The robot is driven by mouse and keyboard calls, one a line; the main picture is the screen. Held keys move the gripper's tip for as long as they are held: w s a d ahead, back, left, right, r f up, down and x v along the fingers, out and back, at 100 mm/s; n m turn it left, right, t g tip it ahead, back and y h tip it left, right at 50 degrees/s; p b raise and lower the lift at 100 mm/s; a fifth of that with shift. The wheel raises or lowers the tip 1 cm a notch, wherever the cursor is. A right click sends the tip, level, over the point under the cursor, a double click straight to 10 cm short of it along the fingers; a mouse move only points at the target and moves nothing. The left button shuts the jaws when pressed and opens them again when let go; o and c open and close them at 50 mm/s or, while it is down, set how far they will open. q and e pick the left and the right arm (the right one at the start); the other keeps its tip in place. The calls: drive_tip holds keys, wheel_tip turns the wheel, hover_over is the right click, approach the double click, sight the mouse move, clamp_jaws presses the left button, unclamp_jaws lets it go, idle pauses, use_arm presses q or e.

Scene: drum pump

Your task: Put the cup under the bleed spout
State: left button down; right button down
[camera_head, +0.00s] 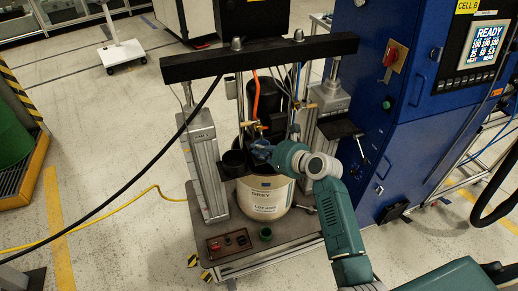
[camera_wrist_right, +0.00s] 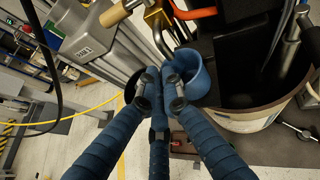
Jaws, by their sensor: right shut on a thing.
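My right gripper (camera_head: 262,151) reaches in from the right over the front of the drum; its blue fingers (camera_wrist_right: 168,92) fill the middle of the right wrist view. It is shut on a blue open cup (camera_wrist_right: 194,76), whose rim shows just beyond the fingertips. In the head view the fingers and cup blend together. A brass valve (camera_head: 250,124) with a spout sits just above and behind the gripper. In the right wrist view the brass fitting (camera_wrist_right: 154,16) and a curved metal tube (camera_wrist_right: 159,40) are close to the cup; exact alignment cannot be told. My left gripper is out of view.
The cream drum (camera_head: 264,199) stands between two grey columns (camera_head: 206,165) under a black crossbeam (camera_head: 255,58). A blue cabinet (camera_head: 408,120) stands right.

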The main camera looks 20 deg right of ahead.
drive_tip(key=c, duration=1.9)
unclamp_jaws()
drive_tip(key=shift+f, duration=0.2)
drive_tip(key=shift+r, duration=0.2)
drive_tip(key=v, duration=1.2)
